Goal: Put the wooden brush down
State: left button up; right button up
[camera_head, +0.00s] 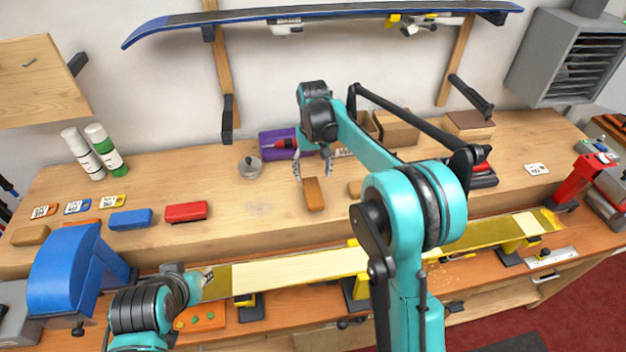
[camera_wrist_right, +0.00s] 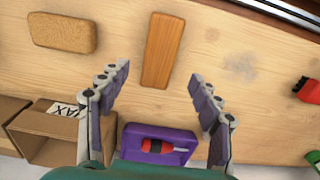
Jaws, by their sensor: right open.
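The wooden brush (camera_head: 313,194), a small orange-brown wooden block, lies on the upper wooden bench shelf. It also shows in the right wrist view (camera_wrist_right: 163,50), lying flat just beyond the fingertips. No bristles can be seen. My right gripper (camera_head: 312,168) is open and empty beside the brush on its wall side, with its fingers spread. In the wrist view the open right gripper (camera_wrist_right: 162,85) is apart from the brush. My left gripper (camera_head: 206,276) is at the lower left by the ski on the front bench; its fingers are too small and hidden to read.
A purple bin (camera_head: 275,146) with a red-handled tool stands behind the gripper. A cork block (camera_wrist_right: 62,32) lies beside the brush, near an open cardboard box (camera_wrist_right: 45,140). A grey tape roll (camera_head: 250,167) and a red block (camera_head: 186,212) are to the left. Bare wood surrounds the brush.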

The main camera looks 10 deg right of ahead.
jog(key=s+d+r+t, duration=0.2)
jog(key=s+r, duration=0.2)
jog(key=s, duration=0.3)
jog(key=s+d+r+t, duration=0.1)
jog(key=s+r, duration=0.4)
jog(key=s, duration=0.2)
pick_arm(q)
jog(key=shift+r, duration=0.25)
pick_arm(e)
jog(key=s+d+f+t, duration=0.1)
jog(key=s+f+t, duration=0.1)
jog(key=s, duration=0.5)
jog(key=s+d+f+t, duration=0.1)
jog(key=s+f+t, duration=0.1)
jog(key=s+f, duration=0.2)
jog(key=s, duration=0.3)
jog(key=shift+s, duration=0.25)
pick_arm(q)
notch_tip(320, 180, down, 5)
jog(key=b, duration=0.4)
jog(key=shift+r, duration=0.5)
pick_arm(e)
notch_tip(320, 180, down, 4)
jog(key=shift+r, duration=0.1)
jog(key=shift+o, duration=0.6)
